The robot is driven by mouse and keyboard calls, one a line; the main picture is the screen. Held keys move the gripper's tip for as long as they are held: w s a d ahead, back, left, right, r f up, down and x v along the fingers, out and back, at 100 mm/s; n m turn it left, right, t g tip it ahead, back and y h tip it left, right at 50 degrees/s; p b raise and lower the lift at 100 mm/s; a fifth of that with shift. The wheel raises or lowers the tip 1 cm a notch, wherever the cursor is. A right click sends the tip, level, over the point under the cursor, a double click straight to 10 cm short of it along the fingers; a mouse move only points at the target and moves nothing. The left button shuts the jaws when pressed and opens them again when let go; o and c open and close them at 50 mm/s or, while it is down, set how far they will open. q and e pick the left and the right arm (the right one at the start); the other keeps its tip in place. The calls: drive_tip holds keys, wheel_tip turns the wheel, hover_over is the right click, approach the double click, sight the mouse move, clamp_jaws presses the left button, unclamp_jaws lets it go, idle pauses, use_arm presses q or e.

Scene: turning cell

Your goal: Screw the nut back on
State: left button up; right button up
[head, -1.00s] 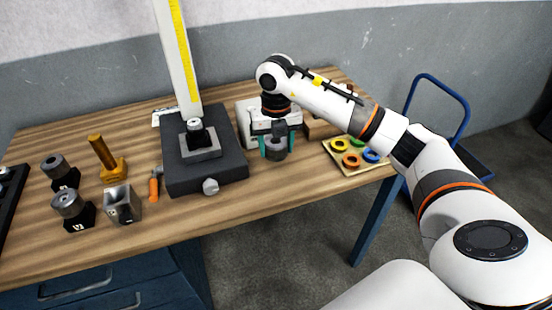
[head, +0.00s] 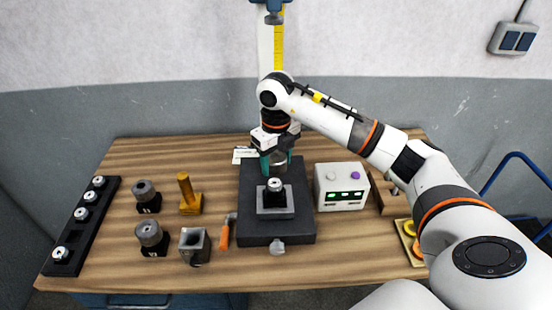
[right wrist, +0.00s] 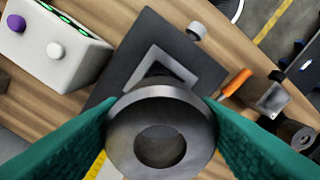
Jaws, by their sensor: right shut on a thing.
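My right gripper (head: 277,165) is shut on a thick grey steel ring, which looks like the nut (head: 280,162). In the right wrist view the nut (right wrist: 160,132) sits between the two green fingers, its round bore facing the camera. It is held over the rear part of a dark base plate (head: 252,222). On the plate, a square grey holder (head: 275,212) carries a dark part with a silver top (head: 275,184). The nut is just behind that part in the head view; I cannot tell the height gap. In the wrist view the nut partly hides the holder. My left gripper is not in view.
A column with a yellow scale (head: 279,45) rises behind the plate. A white box with green displays (head: 341,187) stands close on the right.

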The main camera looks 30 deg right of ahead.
sight(276, 184)
drive_tip(key=shift+f+b, duration=1.4)
drive_tip(key=shift+f, duration=0.9)
drive_tip(key=shift+f+b, duration=1.15)
drive_tip(key=shift+f, duration=0.3)
drive_tip(key=shift+f+b, duration=0.5)
drive_tip(key=o, duration=1.1)
wheel_tip(276, 184, up, 7)
drive_tip(key=b, duration=0.2)
drive_tip(key=shift+r+b, duration=0.1)
drive_tip(key=shift+b, duration=0.2)
drive_tip(key=shift+r, duration=2.4)
